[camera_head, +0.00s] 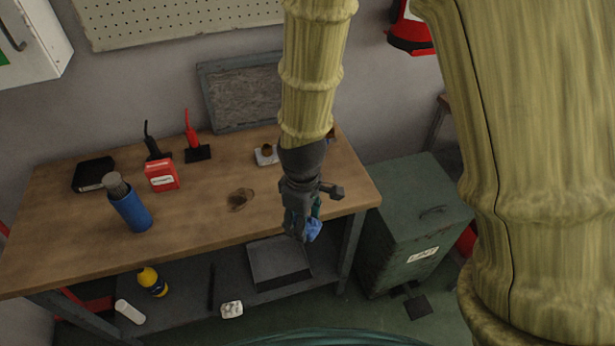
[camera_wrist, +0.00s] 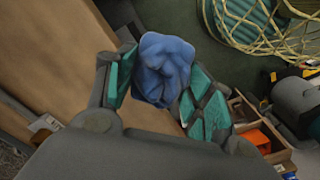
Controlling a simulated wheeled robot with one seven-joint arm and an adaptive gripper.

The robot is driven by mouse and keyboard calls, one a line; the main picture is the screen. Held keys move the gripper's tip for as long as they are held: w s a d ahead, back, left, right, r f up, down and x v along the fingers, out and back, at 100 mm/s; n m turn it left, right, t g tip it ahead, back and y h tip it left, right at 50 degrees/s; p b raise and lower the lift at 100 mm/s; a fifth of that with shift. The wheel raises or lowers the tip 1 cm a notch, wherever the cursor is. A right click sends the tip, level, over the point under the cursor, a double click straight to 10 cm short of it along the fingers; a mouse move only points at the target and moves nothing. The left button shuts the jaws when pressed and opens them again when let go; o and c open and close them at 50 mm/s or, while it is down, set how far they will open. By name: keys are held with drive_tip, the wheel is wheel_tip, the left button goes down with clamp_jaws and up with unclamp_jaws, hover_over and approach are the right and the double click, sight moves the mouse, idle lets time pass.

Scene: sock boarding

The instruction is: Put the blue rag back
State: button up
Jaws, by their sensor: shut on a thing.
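The blue rag (camera_wrist: 165,68) is bunched up between the two teal-padded fingers of my gripper (camera_wrist: 160,92) in the wrist view. My gripper is shut on it. In the head view my gripper (camera_head: 303,222) points down at the front right edge of the wooden table, and a bit of the rag (camera_head: 314,229) shows at its fingertips. The rag is held at or just beyond the table's front edge. I cannot tell its exact height.
The wooden table (camera_head: 85,240) holds a blue cylinder (camera_head: 130,208), a red box (camera_head: 161,176) and a dark stain (camera_head: 240,199). A grey tray (camera_head: 278,262) lies on the lower shelf. A green bin (camera_head: 405,225) stands right of the table. A netted teal basket (camera_wrist: 250,22) is on the floor.

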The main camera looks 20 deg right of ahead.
drive_tip(key=w+d+p, duration=0.1)
drive_tip(key=w+d, duration=0.1)
drive_tip(key=w, duration=0.2)
drive_tip(key=w+d+p, duration=0.1)
drive_tip(key=w+d, duration=0.2)
drive_tip(key=w, duration=0.1)
drive_tip(key=w+d+f+p, duration=0.1)
drive_tip(key=w+d, duration=0.1)
drive_tip(key=w, duration=0.2)
drive_tip(key=shift+w+d+p, duration=0.25)
drive_tip(key=shift+w+p, duration=0.05)
drive_tip(key=shift+w+d+f, duration=0.1)
drive_tip(key=shift+w+f, duration=0.05)
drive_tip(key=shift+w, duration=0.3)
drive_tip(key=shift+a+f, duration=0.2)
drive_tip(key=shift+f, duration=0.1)
drive_tip(key=shift+w+f+p, duration=0.1)
drive_tip(key=shift+f+p, duration=0.5)
drive_tip(key=shift+f, duration=0.25)
drive_tip(key=shift+d+f, duration=0.1)
drive_tip(key=shift+f, duration=0.25)
drive_tip(key=shift+s+d+f, duration=0.15)
drive_tip(key=shift+s+d, duration=0.15)
drive_tip(key=o, duration=0.9)
drive_tip(key=shift+w+a, duration=0.1)
drive_tip(key=shift+a+f, duration=0.1)
drive_tip(key=shift+a, duration=0.05)
drive_tip(key=shift+w, duration=0.1)
